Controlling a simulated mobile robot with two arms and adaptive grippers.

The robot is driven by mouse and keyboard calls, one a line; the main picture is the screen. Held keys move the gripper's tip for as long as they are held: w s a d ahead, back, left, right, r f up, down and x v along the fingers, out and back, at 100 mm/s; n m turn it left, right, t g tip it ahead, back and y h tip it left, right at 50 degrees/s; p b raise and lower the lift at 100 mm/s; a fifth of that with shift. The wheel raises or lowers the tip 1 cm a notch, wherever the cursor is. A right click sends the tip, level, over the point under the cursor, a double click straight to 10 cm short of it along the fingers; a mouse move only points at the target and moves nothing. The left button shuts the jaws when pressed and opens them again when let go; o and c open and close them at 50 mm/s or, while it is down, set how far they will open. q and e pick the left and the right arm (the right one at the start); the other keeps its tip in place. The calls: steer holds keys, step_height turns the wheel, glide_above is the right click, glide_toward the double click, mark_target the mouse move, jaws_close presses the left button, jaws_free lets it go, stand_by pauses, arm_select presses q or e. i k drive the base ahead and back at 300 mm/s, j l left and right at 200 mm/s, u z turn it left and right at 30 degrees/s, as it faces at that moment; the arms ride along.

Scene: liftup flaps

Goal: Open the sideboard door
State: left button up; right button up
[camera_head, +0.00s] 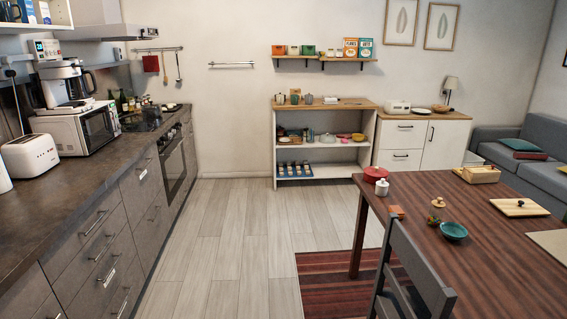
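The white sideboard (377,158) with a wooden top stands against the back wall, right of centre. Its right part is a white door (447,146) that looks shut, with a dark upright handle near its left edge. Its left part has drawer fronts (401,134) with dark horizontal handles, and they look shut. The dining table hides the sideboard's lower part. Neither of my grippers is in view.
An open shelf unit (322,186) adjoins the sideboard on the left. A dining table (480,225) with dishes and a dark chair (420,265) fill the right foreground. A kitchen counter (70,190) runs along the left. The wooden floor (232,225) between is clear.

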mark_target(445, 141)
steer(key=i+j, duration=0.1)
steer(key=i, duration=1.7)
steer(key=i+j+z, duration=0.1)
steer(key=i, duration=0.8)
steer(key=i+j+z, duration=0.1)
steer(key=i, duration=0.75)
steer(key=i+z, duration=0.15)
steer(key=i, duration=0.75)
steer(key=i+j+z, duration=0.15)
steer(key=i, duration=0.75)
steer(key=i+l+z, duration=0.1)
steer(key=i+z, duration=0.9)
steer(key=z, duration=0.15)
steer(key=i+j+z, duration=0.2)
steer(key=z, duration=0.15)
steer(key=i+l+z, duration=0.1)
steer(key=i+z, duration=0.25)
steer(key=i, duration=0.7)
steer(key=i+l+u, duration=0.15)
steer(key=i+u, duration=0.3)
steer(key=i+l+u, duration=0.85)
steer(key=k+j, duration=0.1)
